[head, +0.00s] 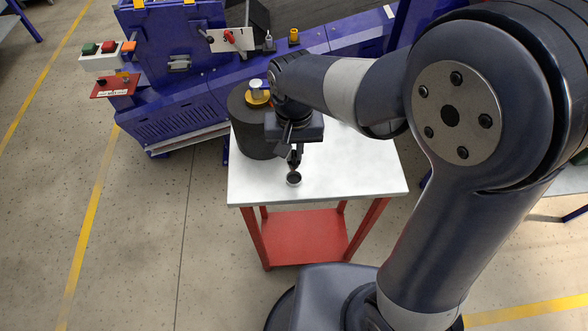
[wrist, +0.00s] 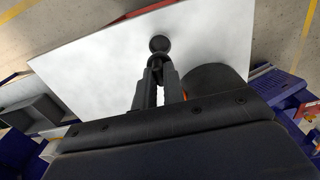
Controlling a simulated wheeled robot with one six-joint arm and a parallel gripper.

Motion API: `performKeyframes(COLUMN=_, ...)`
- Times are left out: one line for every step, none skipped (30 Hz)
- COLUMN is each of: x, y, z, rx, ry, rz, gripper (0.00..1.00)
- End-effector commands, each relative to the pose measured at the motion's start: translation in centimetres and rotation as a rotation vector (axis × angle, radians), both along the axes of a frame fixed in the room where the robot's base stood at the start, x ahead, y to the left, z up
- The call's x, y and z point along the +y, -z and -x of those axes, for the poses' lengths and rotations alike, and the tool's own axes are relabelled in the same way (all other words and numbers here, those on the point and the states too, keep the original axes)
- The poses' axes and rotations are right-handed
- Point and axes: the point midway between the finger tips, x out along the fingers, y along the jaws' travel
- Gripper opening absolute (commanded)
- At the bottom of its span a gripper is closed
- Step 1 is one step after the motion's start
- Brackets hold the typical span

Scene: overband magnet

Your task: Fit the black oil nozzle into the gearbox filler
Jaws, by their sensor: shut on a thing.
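My gripper (head: 294,164) is above the white tabletop, pointing down, with its fingers closed. In the wrist view my gripper (wrist: 158,82) is shut on the black oil nozzle (wrist: 159,45), whose round dark end sticks out beyond the fingertips. In the head view the nozzle (head: 294,179) shows as a small dark round end with a pale rim below the fingers; I cannot tell its exact height over the table. I cannot tell which fitting is the gearbox filler. A yellow fitting (head: 294,36) stands on the blue machine, apart from the nozzle.
A large dark cylinder (head: 254,138) with a yellow and white top piece stands on the white table (head: 350,180), left of my gripper. The blue machine (head: 180,112) behind carries a red lever (head: 229,38) and a button box (head: 101,58). The table's right side is clear.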

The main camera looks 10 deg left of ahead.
Motion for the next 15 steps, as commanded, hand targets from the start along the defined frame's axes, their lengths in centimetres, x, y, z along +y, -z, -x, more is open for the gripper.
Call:
performKeyframes(x=0.0, y=0.8, z=0.0, rx=0.003, ry=0.0, rz=0.003, gripper=0.0)
performKeyframes(x=0.0, y=1.2, z=0.0, rx=0.003, ry=0.0, rz=0.002, gripper=0.0)
performKeyframes(x=0.0, y=1.6, z=0.0, rx=0.002, ry=0.0, rz=0.001, gripper=0.0)
performKeyframes(x=0.0, y=1.8, z=0.0, rx=0.002, ry=0.0, rz=0.001, gripper=0.0)
performKeyframes(x=0.0, y=2.0, z=0.0, rx=0.002, ry=0.0, rz=0.001, gripper=0.0)
performKeyframes(x=0.0, y=2.4, z=0.0, rx=0.002, ry=0.0, rz=0.001, gripper=0.0)
performKeyframes(x=0.0, y=2.8, z=0.0, rx=0.003, ry=0.0, rz=0.002, gripper=0.0)
performKeyframes(x=-0.1, y=3.3, z=0.1, rx=0.004, ry=0.0, rz=0.003, gripper=0.0)
performKeyframes(x=-0.1, y=4.0, z=0.0, rx=0.003, ry=0.0, rz=0.003, gripper=0.0)
performKeyframes(x=-0.1, y=4.5, z=0.1, rx=0.004, ry=0.0, rz=0.003, gripper=0.0)
performKeyframes(x=-0.1, y=4.9, z=0.1, rx=0.004, ry=0.0, rz=0.003, gripper=0.0)
performKeyframes(x=0.0, y=5.4, z=0.0, rx=0.003, ry=0.0, rz=0.003, gripper=0.0)
performKeyframes(x=-0.1, y=5.7, z=0.0, rx=0.003, ry=0.0, rz=0.003, gripper=0.0)
performKeyframes(x=-0.1, y=6.0, z=0.0, rx=0.002, ry=0.0, rz=0.003, gripper=0.0)
performKeyframes(x=0.0, y=6.3, z=0.0, rx=0.001, ry=0.0, rz=0.001, gripper=0.0)
